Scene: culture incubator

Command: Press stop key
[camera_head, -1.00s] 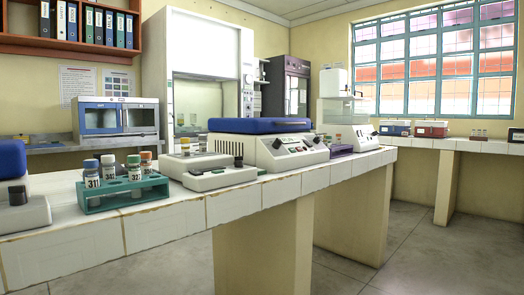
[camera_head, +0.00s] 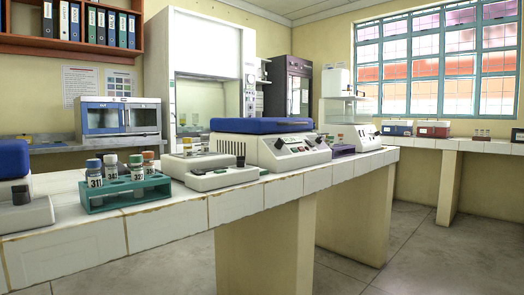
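A white bench device with a blue lid (camera_head: 262,126) stands on the tiled bench in the middle. Its sloping front panel (camera_head: 302,147) carries several small keys and knobs, too small to read, so I cannot tell which one is a stop key. A blue-and-white incubator-like box (camera_head: 118,117) with glass doors stands on the back counter at left; its markings are also unreadable. Neither of my grippers shows in the head view.
A green rack (camera_head: 124,193) with several capped vials stands near the bench's front edge. Low white devices (camera_head: 222,175) sit beside the blue-lidded one. Another blue-topped device (camera_head: 14,160) is cut off at left. Open floor (camera_head: 400,265) lies at right.

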